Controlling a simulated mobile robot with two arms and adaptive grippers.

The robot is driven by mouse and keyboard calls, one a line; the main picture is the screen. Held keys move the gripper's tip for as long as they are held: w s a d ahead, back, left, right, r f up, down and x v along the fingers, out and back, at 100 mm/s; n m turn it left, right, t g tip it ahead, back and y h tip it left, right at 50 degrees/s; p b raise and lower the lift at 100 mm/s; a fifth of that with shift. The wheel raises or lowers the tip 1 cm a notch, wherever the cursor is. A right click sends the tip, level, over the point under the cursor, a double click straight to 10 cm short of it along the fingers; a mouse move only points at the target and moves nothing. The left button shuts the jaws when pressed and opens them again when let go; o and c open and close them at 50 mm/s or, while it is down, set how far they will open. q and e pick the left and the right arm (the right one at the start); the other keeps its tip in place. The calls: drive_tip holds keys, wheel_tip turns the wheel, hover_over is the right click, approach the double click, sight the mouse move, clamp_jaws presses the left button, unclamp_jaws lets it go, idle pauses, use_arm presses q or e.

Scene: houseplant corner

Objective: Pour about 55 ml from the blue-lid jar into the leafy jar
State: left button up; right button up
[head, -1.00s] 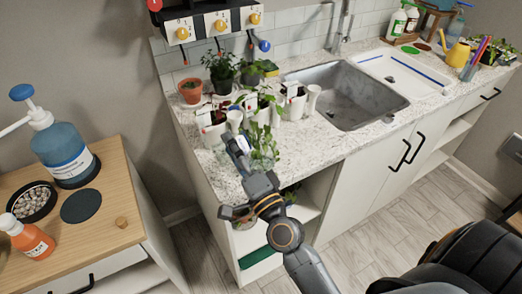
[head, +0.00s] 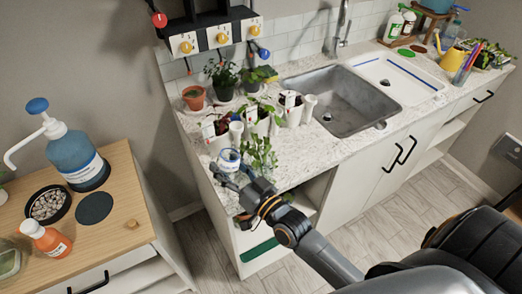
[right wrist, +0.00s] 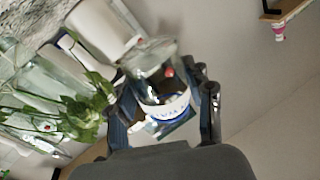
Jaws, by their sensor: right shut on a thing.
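My right gripper (head: 228,172) is shut on a small clear jar (head: 229,160) with a white label and blue at one end. It holds the jar near the counter's front left corner, left of the leafy jar. In the right wrist view the held jar (right wrist: 160,85) sits between the fingers (right wrist: 163,110); a small red spot shows on or behind it. I cannot tell its tilt or liquid level. The leafy jar (head: 260,153), clear with green sprigs, stands on the counter; its glass (right wrist: 35,88) and leaves show at left in the right wrist view. My left gripper is out of view.
White planters (head: 290,108) and potted plants crowd the counter (head: 325,150) behind the jars. The sink (head: 345,100) lies to the right. A wooden cabinet (head: 135,205) at left bears a blue pump bottle (head: 75,157) and an orange bottle (head: 47,240).

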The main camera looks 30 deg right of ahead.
drive_tip(key=shift+n, duration=0.8)
drive_tip(key=f, duration=0.2)
drive_tip(key=f+b, duration=0.1)
drive_tip(key=f, duration=0.1)
drive_tip(key=f+b, duration=0.1)
drive_tip(key=f, duration=0.1)
drive_tip(key=shift+a+f, duration=0.2)
drive_tip(key=shift+a, duration=0.1)
drive_tip(key=shift+a+r+n+g+p, duration=0.15)
drive_tip(key=shift+r+n+g+p, duration=0.2)
drive_tip(key=shift+p, duration=0.35)
drive_tip(key=shift+a+f+n+p, duration=0.15)
drive_tip(key=shift+a+n+p, duration=0.05)
drive_tip(key=shift+n+p, duration=0.2)
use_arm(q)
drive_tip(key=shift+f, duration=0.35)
use_arm(e)
drive_tip(key=shift+f+n, duration=0.1)
drive_tip(key=shift+n, duration=0.15)
